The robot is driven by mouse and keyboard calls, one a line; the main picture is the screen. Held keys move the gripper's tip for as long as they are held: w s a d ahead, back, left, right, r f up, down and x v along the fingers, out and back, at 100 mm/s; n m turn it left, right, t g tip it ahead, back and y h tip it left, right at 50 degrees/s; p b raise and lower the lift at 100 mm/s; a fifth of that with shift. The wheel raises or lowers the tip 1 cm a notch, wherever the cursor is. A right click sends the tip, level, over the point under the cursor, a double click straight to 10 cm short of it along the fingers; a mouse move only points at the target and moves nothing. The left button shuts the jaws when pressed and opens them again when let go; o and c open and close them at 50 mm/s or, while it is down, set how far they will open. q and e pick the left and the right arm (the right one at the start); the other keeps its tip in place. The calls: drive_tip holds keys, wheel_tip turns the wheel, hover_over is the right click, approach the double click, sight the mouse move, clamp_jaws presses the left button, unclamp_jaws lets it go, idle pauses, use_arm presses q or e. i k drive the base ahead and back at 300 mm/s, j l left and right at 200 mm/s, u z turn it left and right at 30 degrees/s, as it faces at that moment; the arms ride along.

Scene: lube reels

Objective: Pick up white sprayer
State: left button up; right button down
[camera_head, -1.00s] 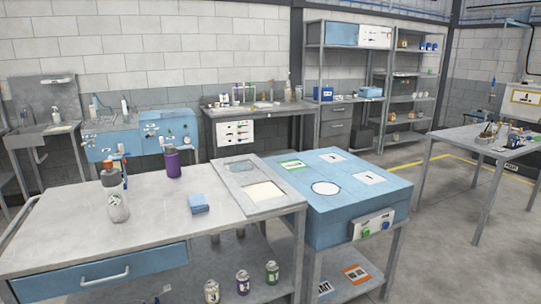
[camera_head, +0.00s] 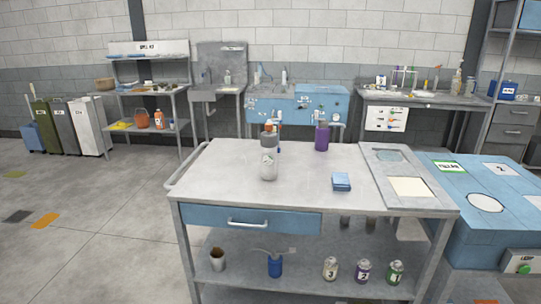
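A bottle with a whitish lower body, a grey upper part and an orange top (camera_head: 268,157) stands upright on the grey workbench (camera_head: 225,175), left of its middle. I cannot tell if it is the white sprayer. A small white bottle (camera_head: 284,77) stands at the back of the blue sink unit (camera_head: 272,107) by the far wall. It is too small to tell whether it has a spray head. Neither of my grippers is in view.
A purple bottle (camera_head: 322,137) and a blue block (camera_head: 341,181) are on the workbench. Cans and cups, including a blue cup (camera_head: 275,265), stand on its lower shelf. A blue-topped table (camera_head: 460,220) adjoins at right. Open floor (camera_head: 95,225) lies at left.

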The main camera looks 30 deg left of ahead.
sight(269, 143)
drive_tip(key=i+l, duration=0.25)
drive_tip(key=i, duration=0.15)
drive_tip(key=i+l, duration=0.25)
drive_tip(key=i+u, duration=0.15)
drive_tip(key=u, duration=0.25)
drive_tip(key=i+l+u, duration=0.1)
drive_tip(key=u, duration=0.25)
drive_tip(key=i+l+u, duration=0.1)
drive_tip(key=u, duration=0.3)
drive_tip(key=l, duration=0.1)
